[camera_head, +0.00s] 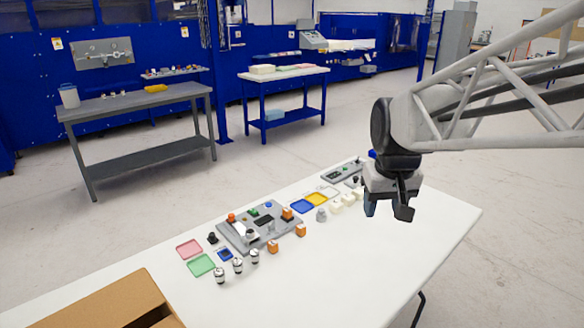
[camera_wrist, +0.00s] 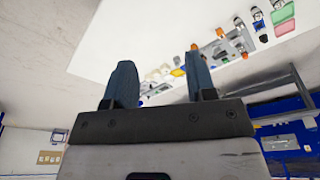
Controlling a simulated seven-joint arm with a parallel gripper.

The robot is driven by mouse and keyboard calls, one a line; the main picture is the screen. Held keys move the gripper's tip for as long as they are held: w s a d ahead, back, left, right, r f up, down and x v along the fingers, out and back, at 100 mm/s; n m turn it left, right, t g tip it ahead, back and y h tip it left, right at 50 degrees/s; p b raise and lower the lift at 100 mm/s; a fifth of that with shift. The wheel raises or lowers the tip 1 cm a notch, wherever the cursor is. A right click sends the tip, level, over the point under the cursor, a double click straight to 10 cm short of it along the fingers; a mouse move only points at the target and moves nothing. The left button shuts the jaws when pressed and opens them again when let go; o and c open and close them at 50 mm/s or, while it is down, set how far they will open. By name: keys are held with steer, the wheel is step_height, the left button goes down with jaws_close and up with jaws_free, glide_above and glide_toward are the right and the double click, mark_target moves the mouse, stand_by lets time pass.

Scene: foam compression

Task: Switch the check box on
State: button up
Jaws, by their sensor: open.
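My gripper (camera_head: 387,209) is open and empty, hanging above the right part of the white table. Its two dark fingers stand apart in the wrist view (camera_wrist: 158,68). A grey panel unit (camera_head: 243,240) with coloured buttons and a dark display lies on the table, left of my gripper. A smaller grey box (camera_head: 341,173) with a dark and green face lies farther back, left of and behind my gripper. I cannot tell for sure which of the two is the check box, and switch positions are too small to read. My gripper touches neither.
The white table (camera_head: 330,275) is clear at its front and right. Red (camera_head: 189,249), green (camera_head: 201,265), blue (camera_head: 303,206) and yellow (camera_head: 316,199) trays lie around the panel. Orange blocks (camera_head: 273,247) and small cylinders (camera_head: 238,265) stand nearby. A cardboard box (camera_head: 95,303) is at front left.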

steer(key=w+a+f+n, duration=0.1)
steer(key=w+a, duration=0.2)
steer(key=w, duration=0.5)
steer(key=w+a+n, duration=0.1)
steer(key=w+a, duration=0.3)
steer(key=w, duration=0.4)
steer(key=n+g, duration=0.2)
steer(key=n, duration=0.3)
glide_above(253, 211)
steer(key=f, duration=2.9)
steer(key=shift+d+f, duration=0.2)
steer(key=shift+d, duration=0.05)
steer(key=shift+a+f, duration=0.25)
steer(key=shift+f, duration=0.05)
steer(key=shift+f, duration=0.15)
steer(key=shift+f, duration=3.75)
